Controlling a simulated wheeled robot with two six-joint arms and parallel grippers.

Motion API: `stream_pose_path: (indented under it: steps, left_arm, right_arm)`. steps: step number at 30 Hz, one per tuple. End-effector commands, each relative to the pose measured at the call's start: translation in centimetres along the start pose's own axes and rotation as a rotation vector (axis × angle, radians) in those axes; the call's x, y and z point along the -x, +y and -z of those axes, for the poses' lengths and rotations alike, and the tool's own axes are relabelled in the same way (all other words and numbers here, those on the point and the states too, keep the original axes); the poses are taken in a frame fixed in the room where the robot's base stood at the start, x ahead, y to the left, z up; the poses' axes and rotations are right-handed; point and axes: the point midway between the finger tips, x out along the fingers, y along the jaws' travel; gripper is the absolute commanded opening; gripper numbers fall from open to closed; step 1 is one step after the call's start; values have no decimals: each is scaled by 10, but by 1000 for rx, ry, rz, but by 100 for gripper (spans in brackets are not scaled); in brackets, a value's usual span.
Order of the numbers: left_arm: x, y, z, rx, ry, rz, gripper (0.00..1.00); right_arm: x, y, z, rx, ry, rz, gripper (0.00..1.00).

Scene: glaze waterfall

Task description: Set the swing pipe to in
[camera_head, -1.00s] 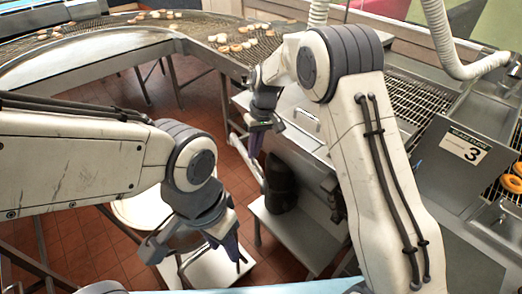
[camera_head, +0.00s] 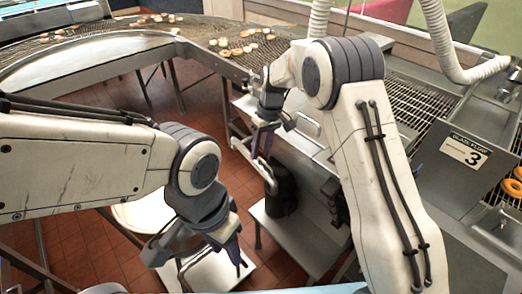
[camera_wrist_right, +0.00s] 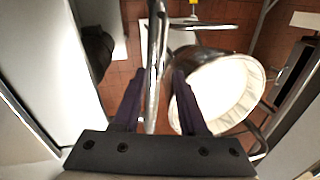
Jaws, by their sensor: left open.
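The swing pipe is a thin shiny metal pipe. In the head view its curved end (camera_head: 269,178) shows just below my right gripper (camera_head: 262,150). In the right wrist view the pipe (camera_wrist_right: 153,75) runs up between the two dark fingers of my right gripper (camera_wrist_right: 160,78). Gaps show beside the pipe, so the fingers look open, not closed on it. How deep the pipe lies between them I cannot tell. My left gripper (camera_head: 212,262) is open and empty, low in the head view, apart from the pipe.
A dark pot (camera_head: 283,192) stands on a low metal shelf (camera_head: 300,245) beside the pipe. A round white-topped container (camera_wrist_right: 222,98) stands on the floor to the pipe's right in the wrist view. A conveyor with doughnuts (camera_head: 225,50) curves behind. A panel marked 3 (camera_head: 464,152) is at right.

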Motion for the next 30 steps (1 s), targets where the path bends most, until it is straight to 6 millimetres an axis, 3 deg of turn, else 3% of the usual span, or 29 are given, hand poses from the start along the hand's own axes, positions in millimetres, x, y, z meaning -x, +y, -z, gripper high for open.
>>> stream_pose_path:
  steps: [11, 24, 30]
  left_arm:
    - [-4, 0, 0, 0, 0, 0, 41]
    - [-22, -2, -1, -1, 0, 0, 41]
    - [-24, -2, -1, -1, 0, 0, 41]
  right_arm:
    - [7, 0, 0, -1, -3, 1, 41]
    - [87, 1, 0, 0, 1, -1, 41]
    - [103, 0, 0, -1, -2, 0, 41]
